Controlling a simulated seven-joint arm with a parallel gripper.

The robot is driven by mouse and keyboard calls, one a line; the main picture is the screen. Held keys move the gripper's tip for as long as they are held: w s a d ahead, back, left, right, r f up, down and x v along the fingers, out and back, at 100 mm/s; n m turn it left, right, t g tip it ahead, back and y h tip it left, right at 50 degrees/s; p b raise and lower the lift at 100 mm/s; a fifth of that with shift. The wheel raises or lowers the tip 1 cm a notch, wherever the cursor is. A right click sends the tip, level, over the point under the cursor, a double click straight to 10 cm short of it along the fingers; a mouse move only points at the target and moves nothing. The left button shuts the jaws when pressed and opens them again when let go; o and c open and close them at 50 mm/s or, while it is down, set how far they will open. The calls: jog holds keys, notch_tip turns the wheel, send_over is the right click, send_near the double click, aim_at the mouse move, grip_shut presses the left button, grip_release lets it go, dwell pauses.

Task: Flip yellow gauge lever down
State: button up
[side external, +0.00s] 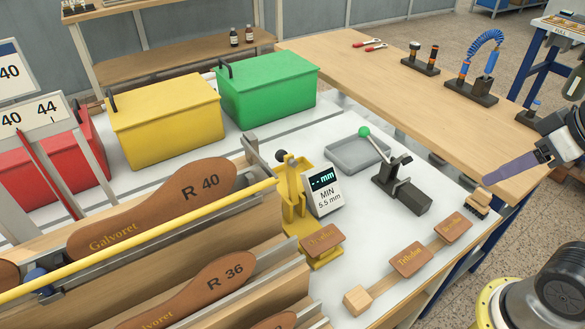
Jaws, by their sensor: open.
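The yellow gauge (293,207) stands on the white worktop just right of centre. Its lever has a dark knob (281,155) and stands raised at the top of the gauge. A brown leather tag (321,242) lies at the gauge's yellow foot; whether it is between the jaws cannot be told. The display (323,189) beside it reads "-- mm" over "MIN 5.5 mm". My gripper (489,178) is at the right edge, open and well apart from the gauge. Its fingers overlap in this view, and nothing shows in them.
Leather tags (411,259) lie on a wooden strip in front. A brush (478,204) sits near the right edge. A yellow bar (150,235) and sole patterns rise at left.

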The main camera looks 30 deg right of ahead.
jog(key=shift+m, duration=0.4)
jog(key=w+r, duration=0.4)
jog(key=r, duration=0.1)
jog(key=w+r, duration=0.2)
jog(key=r, duration=0.1)
jog(key=shift+a, duration=0.15)
grip_shut()
jog(key=w+a+r, duration=0.3)
jog(key=w, duration=0.6)
jog(key=w+a+r, duration=0.3)
jog(key=w, duration=0.6)
jog(key=w+a+f+n+g, duration=0.1)
jog(key=w+a+f+g, duration=0.2)
jog(key=w+a+f, duration=1)
notch_tip(320, 180, down, 2)
jog(key=shift+w+a+n, duration=0.2)
jog(key=shift+w+n, duration=0.2)
jog(key=shift+w, duration=0.3)
